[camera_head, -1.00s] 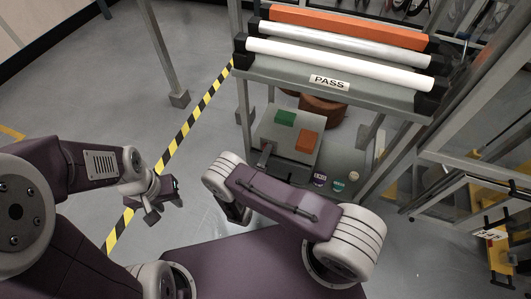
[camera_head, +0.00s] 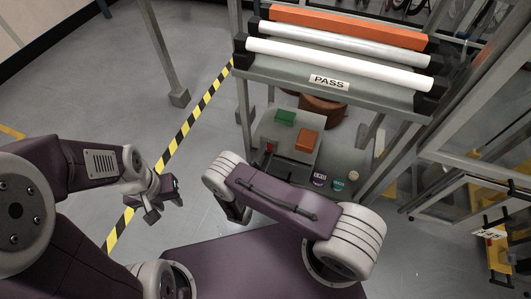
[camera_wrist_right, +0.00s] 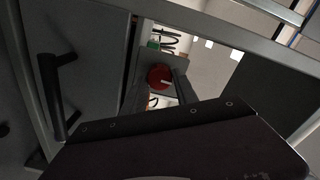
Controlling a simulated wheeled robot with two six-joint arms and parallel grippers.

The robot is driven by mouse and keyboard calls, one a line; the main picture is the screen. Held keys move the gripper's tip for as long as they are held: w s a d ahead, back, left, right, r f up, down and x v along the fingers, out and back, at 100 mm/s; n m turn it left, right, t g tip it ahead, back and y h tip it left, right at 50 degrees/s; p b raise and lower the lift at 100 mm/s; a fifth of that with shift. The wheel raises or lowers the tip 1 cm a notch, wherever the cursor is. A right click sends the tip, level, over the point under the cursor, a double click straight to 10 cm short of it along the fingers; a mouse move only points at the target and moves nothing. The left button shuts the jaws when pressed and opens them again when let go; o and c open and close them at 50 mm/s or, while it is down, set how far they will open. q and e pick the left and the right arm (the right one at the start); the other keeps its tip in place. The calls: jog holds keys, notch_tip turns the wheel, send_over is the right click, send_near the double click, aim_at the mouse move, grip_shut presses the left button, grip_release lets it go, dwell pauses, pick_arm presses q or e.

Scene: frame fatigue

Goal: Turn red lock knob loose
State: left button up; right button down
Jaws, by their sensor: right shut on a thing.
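The red lock knob (camera_wrist_right: 160,77) is a round red disc with a pale mark on its face, seen in the right wrist view. My right gripper (camera_wrist_right: 160,94) is shut on it, with a finger on each side of the disc. In the head view a small red piece (camera_head: 269,147) shows at the left edge of the grey panel; my right arm hides most of my right gripper there. My left gripper (camera_head: 156,206) hangs over bare floor at the left, away from the panel; its jaw gap is too small to read.
The grey panel (camera_head: 283,140) bears a green block (camera_head: 285,117) and an orange block (camera_head: 306,140). Above it stands a rack (camera_head: 285,74) with a PASS label and long tubes. In the wrist view a dark bar handle (camera_wrist_right: 52,95) is at the left. The floor around my left gripper is clear.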

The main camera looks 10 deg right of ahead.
jog(key=shift+n, duration=0.3)
jog(key=c, duration=0.9)
grip_release()
jog(key=shift+c, duration=0.2)
jog(key=v, duration=0.9)
